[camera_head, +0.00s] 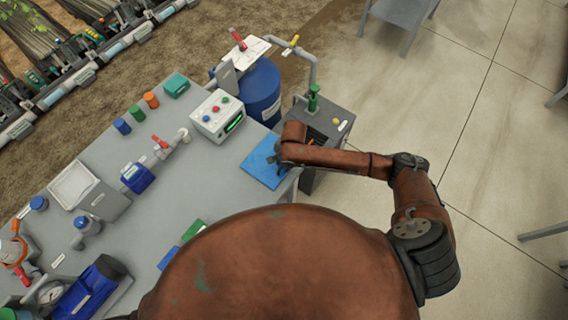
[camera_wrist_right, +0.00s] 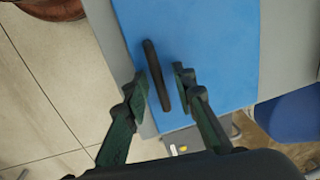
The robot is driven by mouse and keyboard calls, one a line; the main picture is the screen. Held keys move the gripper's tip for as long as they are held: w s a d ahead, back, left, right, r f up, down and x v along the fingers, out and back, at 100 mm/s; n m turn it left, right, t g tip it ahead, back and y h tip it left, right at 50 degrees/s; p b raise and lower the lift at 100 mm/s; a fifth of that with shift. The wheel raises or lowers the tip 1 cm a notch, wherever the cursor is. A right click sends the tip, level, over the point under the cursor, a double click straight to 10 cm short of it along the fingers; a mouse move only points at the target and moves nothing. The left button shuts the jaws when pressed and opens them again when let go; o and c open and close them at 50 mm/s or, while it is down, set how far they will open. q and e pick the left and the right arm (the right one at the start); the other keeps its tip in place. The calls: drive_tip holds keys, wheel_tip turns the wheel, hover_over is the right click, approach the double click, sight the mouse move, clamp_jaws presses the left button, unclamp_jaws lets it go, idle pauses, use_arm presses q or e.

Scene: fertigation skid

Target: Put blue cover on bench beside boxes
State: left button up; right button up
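The blue cover (camera_head: 262,162) is a flat blue panel at the right end of the grey bench (camera_head: 215,165), close to its edge. In the right wrist view the cover (camera_wrist_right: 215,45) carries a dark bar handle (camera_wrist_right: 156,75). My right gripper (camera_wrist_right: 163,88) is open, with one finger on each side of the handle and visible gaps. In the head view the right gripper (camera_head: 277,158) is over the cover's right side. Small green (camera_head: 194,230) and blue (camera_head: 168,258) box-like items lie near the bench front, partly hidden by my body. My left gripper is not in view.
A white control box (camera_head: 217,116) with buttons stands behind the cover. A blue drum (camera_head: 260,90) and a dark grey cabinet (camera_head: 330,125) stand beyond the bench end. A blue pump (camera_head: 137,178) and a white tray (camera_head: 73,186) are further left. The bench middle is clear.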

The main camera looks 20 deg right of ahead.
wheel_tip(320, 180, up, 12)
drive_tip(key=s+d+p, duration=0.1)
drive_tip(key=shift+s+f, duration=0.15)
drive_tip(key=shift+f, duration=0.05)
